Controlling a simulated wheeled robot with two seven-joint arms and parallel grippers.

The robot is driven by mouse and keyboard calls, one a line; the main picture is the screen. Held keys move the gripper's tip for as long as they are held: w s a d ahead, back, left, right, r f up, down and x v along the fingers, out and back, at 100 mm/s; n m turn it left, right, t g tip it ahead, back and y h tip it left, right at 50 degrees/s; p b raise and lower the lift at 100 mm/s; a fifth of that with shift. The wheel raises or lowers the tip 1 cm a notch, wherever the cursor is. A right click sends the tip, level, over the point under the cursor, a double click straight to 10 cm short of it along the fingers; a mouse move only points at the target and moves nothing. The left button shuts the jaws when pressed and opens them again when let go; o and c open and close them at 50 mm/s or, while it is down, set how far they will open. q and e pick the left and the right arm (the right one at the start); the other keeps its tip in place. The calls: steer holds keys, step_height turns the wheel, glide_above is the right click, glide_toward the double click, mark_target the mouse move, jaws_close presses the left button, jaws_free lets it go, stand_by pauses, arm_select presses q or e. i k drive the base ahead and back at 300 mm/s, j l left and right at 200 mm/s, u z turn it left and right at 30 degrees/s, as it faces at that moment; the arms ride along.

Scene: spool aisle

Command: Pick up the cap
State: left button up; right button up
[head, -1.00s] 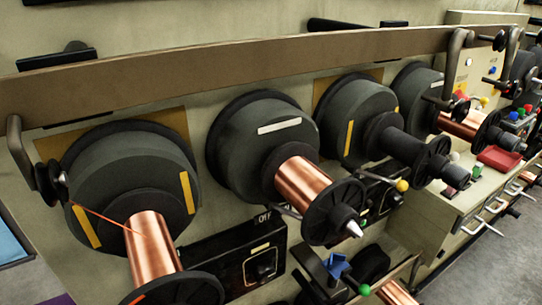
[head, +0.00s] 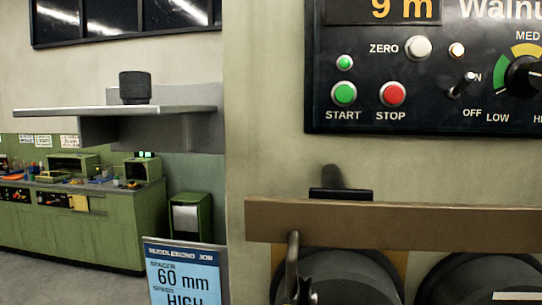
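A black, ribbed, cylindrical piece that looks like the cap (head: 134,88) stands upright on a grey wall shelf (head: 190,112) in the left part of the head view. It is slightly narrower near its base. Nothing touches it except the shelf top. Neither of my grippers is in view.
A control panel (head: 430,110) with START and STOP buttons is at upper right. Below it a brown rail (head: 400,222) crosses in front of dark spool drums (head: 350,280). A blue job sign (head: 185,275) stands below the shelf. A green workbench (head: 90,228) is farther back left.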

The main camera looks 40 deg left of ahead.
mark_target(134, 87)
steer(key=k+u, duration=0.15)
steer(key=u, duration=0.35)
steer(key=k+j+u, duration=0.1)
steer(key=u, duration=0.35)
steer(key=k+j+u, duration=0.1)
steer(key=u, duration=0.4)
steer(key=k+j, duration=0.05)
steer(key=k, duration=0.05)
